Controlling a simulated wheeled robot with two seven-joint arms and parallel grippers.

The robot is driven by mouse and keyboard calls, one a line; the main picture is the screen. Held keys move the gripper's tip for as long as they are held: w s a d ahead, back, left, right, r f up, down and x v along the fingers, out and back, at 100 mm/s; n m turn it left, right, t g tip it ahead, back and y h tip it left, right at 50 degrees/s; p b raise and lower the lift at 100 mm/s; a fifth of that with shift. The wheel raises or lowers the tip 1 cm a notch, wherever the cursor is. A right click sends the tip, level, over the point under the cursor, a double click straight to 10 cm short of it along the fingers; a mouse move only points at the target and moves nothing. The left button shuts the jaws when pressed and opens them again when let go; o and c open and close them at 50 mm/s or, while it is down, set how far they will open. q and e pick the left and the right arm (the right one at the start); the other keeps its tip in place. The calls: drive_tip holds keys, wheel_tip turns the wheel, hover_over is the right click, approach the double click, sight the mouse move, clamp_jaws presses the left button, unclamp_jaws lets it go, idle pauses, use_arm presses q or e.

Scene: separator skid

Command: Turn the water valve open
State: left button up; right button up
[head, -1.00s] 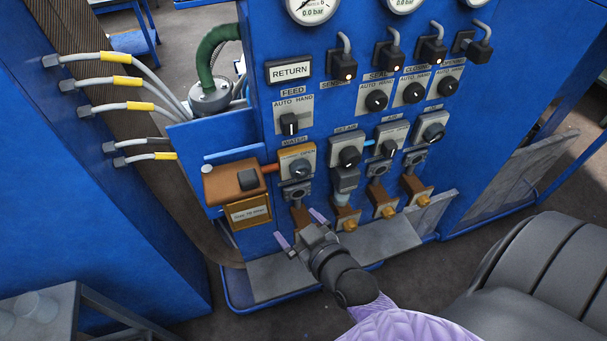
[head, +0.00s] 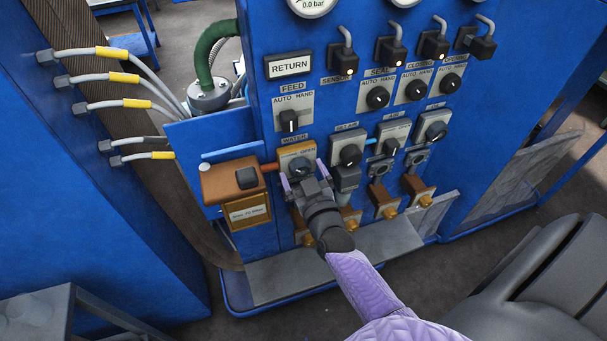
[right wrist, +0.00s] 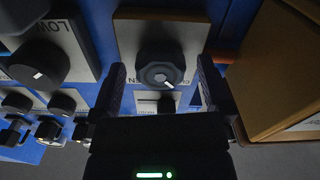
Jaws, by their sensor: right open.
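The water valve is a dark round knob (head: 299,166) on a beige plate (head: 287,152) under the WATER label on the blue panel. In the right wrist view the knob (right wrist: 161,70) shows a white pointer mark at its lower right. My right gripper (head: 303,174) is open, with its two purple fingers just below and to either side of the knob. In the right wrist view the gripper's fingers (right wrist: 158,85) stand left and right of the knob, apart from it. My left gripper is not in view.
A brown box (head: 233,181) sits close left of the water valve. Other knobs (head: 350,155) are to its right, with pipe fittings (head: 385,204) below. A grey ledge (head: 290,272) runs along the panel's foot. The RETURN sign (head: 289,66) is above.

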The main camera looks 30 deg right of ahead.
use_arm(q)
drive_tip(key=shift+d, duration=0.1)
use_arm(e)
drive_tip(key=c, duration=1.2)
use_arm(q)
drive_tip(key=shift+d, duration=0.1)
